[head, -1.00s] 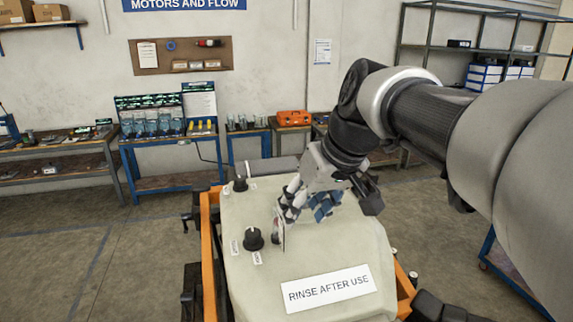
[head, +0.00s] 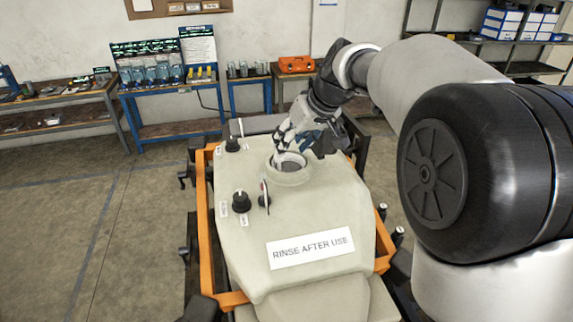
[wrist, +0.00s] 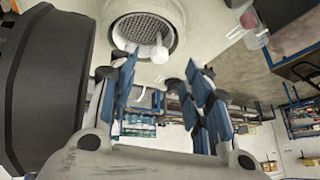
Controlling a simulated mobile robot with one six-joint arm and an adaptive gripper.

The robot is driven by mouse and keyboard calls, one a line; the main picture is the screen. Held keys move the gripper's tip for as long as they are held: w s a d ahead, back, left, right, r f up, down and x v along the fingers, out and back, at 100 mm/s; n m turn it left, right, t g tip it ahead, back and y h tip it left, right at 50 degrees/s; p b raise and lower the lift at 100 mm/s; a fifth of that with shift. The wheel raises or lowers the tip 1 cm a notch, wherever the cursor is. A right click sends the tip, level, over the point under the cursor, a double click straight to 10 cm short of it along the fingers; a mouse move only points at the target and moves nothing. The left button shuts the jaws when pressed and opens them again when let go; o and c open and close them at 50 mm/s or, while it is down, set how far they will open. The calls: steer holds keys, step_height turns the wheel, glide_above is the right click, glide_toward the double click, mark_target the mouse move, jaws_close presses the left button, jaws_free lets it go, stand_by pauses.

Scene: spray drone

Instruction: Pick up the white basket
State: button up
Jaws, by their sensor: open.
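The white basket (wrist: 145,35) shows in the wrist view as a round mesh strainer set in the tank's filler opening, with a pale upright post (wrist: 160,50) standing near its rim. In the head view the round opening (head: 288,175) is on top of the pale tank, and the basket inside is partly hidden by my gripper. My gripper (head: 286,146) is above the far side of this opening, tilted down towards it. In the wrist view its blue-padded fingers (wrist: 162,85) are spread apart with nothing between them, close to the basket but apart from it.
An orange frame (head: 206,240) surrounds the tank. Benches (head: 165,132) stand along the back wall. Open floor lies at left.

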steer(key=p+x, duration=0.1)
steer(key=x, duration=0.5)
steer(key=shift+w+a+f, duration=0.1)
steer(key=shift+w+f, duration=0.1)
steer(key=shift+f, duration=0.05)
steer(key=shift+s, duration=0.1)
steer(key=shift+c, duration=0.6)
steer(key=c, duration=0.9)
steer(key=shift+r, duration=0.1)
